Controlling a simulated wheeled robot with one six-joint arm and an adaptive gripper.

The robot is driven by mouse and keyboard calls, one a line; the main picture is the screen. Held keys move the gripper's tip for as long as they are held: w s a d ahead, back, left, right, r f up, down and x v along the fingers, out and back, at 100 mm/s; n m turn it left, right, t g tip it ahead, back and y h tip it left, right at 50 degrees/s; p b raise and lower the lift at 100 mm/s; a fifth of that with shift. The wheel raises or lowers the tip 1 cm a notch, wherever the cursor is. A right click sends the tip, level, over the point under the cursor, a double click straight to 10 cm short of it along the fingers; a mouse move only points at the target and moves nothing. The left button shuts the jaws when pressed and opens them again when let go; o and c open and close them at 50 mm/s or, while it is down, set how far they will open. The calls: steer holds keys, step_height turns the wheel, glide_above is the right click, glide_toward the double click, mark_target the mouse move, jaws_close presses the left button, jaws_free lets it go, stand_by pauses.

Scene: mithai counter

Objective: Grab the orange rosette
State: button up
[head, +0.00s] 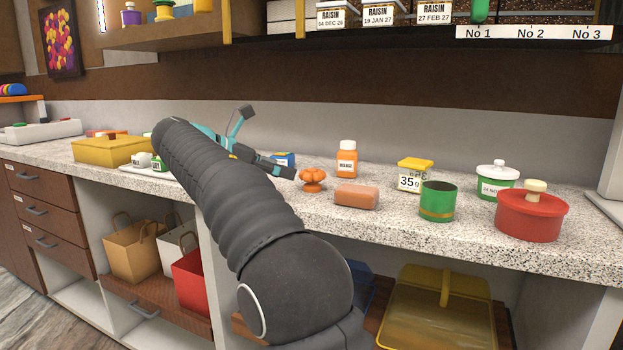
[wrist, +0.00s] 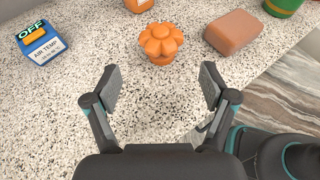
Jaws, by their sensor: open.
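The orange rosette (head: 312,180) stands upright on the speckled counter, left of a brown-orange block. In the wrist view the rosette (wrist: 161,42) is ahead of my gripper, roughly centred between the fingers and beyond their tips. My gripper (wrist: 160,88) is open and empty, with its two fingers spread wide. In the head view my gripper (head: 268,142) is above the counter to the left of the rosette, one finger raised and the other close to the rosette in the picture. My arm hides part of the counter there.
The brown-orange block (wrist: 231,32) lies right of the rosette. A blue box marked OFF (wrist: 38,41) is at the left. An orange bottle (head: 347,160) stands behind. A green cup (head: 437,202) and red pot (head: 531,215) are farther right. The counter before the rosette is clear.

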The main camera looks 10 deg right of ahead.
mark_target(303, 174)
steer(key=x, duration=0.3)
steer(key=shift+d+f, duration=0.15)
steer(key=shift+d, duration=0.05)
steer(key=shift+b+x, duration=0.65)
steer(key=shift+x, duration=2.15)
steer(key=shift+c, duration=0.3)
steer(key=c, duration=0.9)
